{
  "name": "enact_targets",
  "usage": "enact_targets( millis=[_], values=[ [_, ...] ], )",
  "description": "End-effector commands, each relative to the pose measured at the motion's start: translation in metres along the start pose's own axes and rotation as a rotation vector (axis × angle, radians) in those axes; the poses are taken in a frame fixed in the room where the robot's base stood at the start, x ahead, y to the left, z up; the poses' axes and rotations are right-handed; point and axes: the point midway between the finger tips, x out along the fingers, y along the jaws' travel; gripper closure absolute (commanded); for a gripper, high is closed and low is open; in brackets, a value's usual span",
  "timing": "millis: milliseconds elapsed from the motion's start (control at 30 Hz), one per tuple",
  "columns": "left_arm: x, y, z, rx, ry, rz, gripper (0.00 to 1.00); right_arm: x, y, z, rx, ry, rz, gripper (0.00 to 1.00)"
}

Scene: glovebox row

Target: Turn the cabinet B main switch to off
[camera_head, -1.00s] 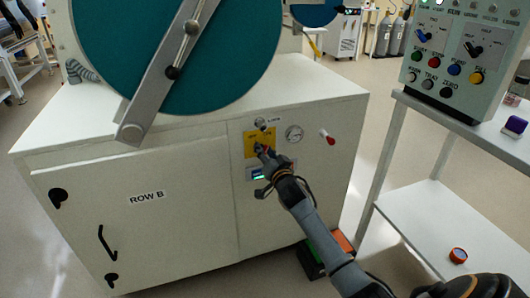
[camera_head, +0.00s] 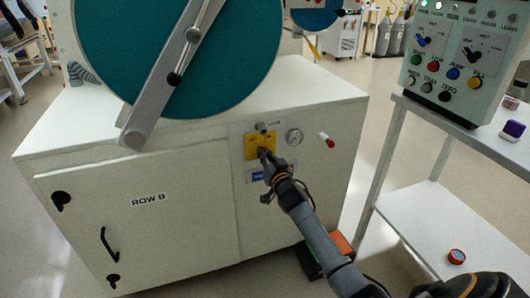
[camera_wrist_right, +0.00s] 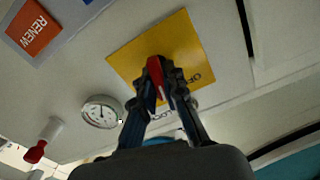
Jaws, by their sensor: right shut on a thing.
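The main switch is a red handle (camera_wrist_right: 156,70) on a yellow square plate (camera_head: 251,147) on the front of the white cabinet marked ROW B (camera_head: 170,235). The plate also shows in the right wrist view (camera_wrist_right: 125,64), where the letters "OF" are readable at its edge. My right gripper (camera_head: 266,153) is at the plate. In the right wrist view its fingers (camera_wrist_right: 160,78) are shut on the red handle, which they partly hide. The handle's exact angle is hard to tell. My left gripper is not in view.
A round gauge (camera_head: 294,137) and a red-tipped white knob (camera_head: 327,140) sit right of the plate. A large teal disc with a grey bar is above. A white side table (camera_head: 440,215) stands at the right, under a control panel (camera_head: 462,50).

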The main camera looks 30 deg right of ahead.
Motion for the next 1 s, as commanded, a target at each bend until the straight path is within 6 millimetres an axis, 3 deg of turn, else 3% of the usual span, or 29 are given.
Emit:
enact_targets(
  millis=[400, 967, 1000],
  values=[
    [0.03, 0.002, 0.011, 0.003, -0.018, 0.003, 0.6, 0.0, -0.001, 0.001, -0.209, -0.002, 0.0, 1.0],
    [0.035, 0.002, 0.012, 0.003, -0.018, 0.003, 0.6, 0.0, -0.001, 0.002, -0.243, -0.002, 0.0, 1.0],
    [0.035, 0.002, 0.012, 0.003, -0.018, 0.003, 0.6, 0.0, -0.001, 0.001, -0.243, -0.002, 0.0, 0.82]
  ],
)
